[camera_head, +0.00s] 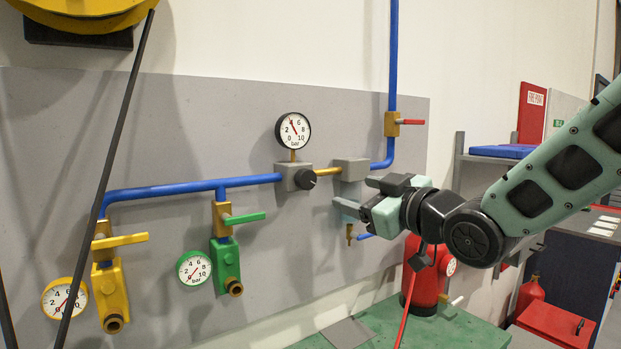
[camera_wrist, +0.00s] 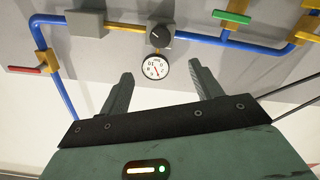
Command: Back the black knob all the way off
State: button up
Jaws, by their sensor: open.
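The black knob (camera_head: 305,179) sits on the front of a grey regulator block (camera_head: 287,170) on the wall panel, just below a round white gauge (camera_head: 293,130). In the wrist view the knob (camera_wrist: 160,36) shows upside down, beyond my fingers and a little above the gauge (camera_wrist: 155,68). My gripper (camera_head: 345,209) is to the right of the knob and slightly lower, apart from it. In the wrist view my two fingers (camera_wrist: 161,92) stand wide apart with nothing between them.
A blue pipe (camera_head: 200,187) runs along the panel to yellow (camera_head: 110,280) and green (camera_head: 225,265) valves at left. A grey box (camera_head: 351,169) is right of the regulator. A red-handled valve (camera_head: 410,121) is above. A red cylinder (camera_head: 425,280) stands on the green bench (camera_head: 450,332).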

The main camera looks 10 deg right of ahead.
aim_at(308, 180)
jog(key=p+x, duration=0.6)
jog(key=x, duration=0.9)
jog(key=shift+w+a, duration=0.15)
jog(key=shift+w, duration=0.25)
jog(key=shift+f, duration=0.1)
jog(key=c, duration=1)
